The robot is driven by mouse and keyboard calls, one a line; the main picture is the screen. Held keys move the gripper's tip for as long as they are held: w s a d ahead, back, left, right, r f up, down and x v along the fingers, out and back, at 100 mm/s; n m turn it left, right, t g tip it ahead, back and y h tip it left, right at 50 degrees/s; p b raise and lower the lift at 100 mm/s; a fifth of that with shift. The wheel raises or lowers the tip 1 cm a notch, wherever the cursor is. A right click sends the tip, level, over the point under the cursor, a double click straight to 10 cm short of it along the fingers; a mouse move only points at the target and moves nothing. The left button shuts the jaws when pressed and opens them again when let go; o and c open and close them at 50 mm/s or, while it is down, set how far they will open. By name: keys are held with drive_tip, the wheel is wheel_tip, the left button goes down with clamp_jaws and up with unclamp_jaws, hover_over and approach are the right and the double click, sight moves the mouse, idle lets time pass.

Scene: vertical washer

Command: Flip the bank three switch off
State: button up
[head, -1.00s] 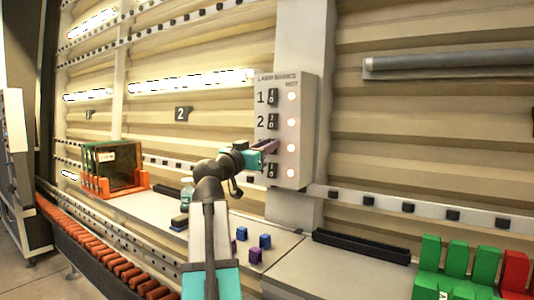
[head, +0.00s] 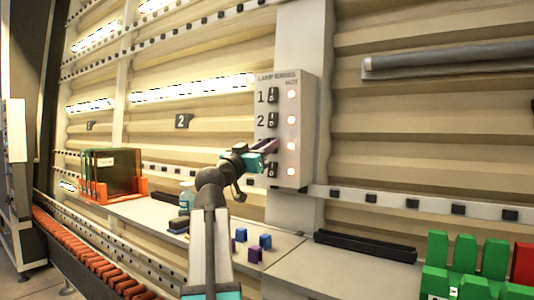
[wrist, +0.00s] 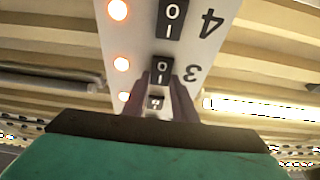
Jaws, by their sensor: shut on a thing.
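The lamp banks panel (head: 307,130) is a pale box on a post, with numbered black switches in a column and a lit round lamp beside each. The bank three switch (wrist: 160,70), next to the printed 3, shows in the wrist view with 0 and I marks. My gripper (wrist: 161,78) has its two dark fingers on either side of this switch, shut on it. In the head view my gripper (head: 273,147) covers the third row. The third lamp (head: 291,145) is lit, and it also glows in the wrist view (wrist: 121,64). The switch's exact tilt is unclear.
The bank four switch (wrist: 171,18) lies close to the fingers in the wrist view. Below the panel is a bench with small blue and purple cubes (head: 253,253), a black tray (head: 365,246) and green blocks (head: 465,256). An orange rack (head: 125,195) stands at left.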

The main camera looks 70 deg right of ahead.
drive_tip(key=shift+f+h+b, duration=0.1)
drive_tip(key=shift+h+b, duration=0.2)
drive_tip(key=shift+b, duration=0.75)
drive_tip(key=o, duration=1)
drive_tip(key=shift+o, duration=0.2)
drive_tip(key=shift+a, duration=0.15)
drive_tip(key=b+v, duration=0.1)
drive_tip(key=v, duration=1.2)
drive_tip(key=shift+a+f, duration=0.15)
drive_tip(key=shift+a, duration=0.1)
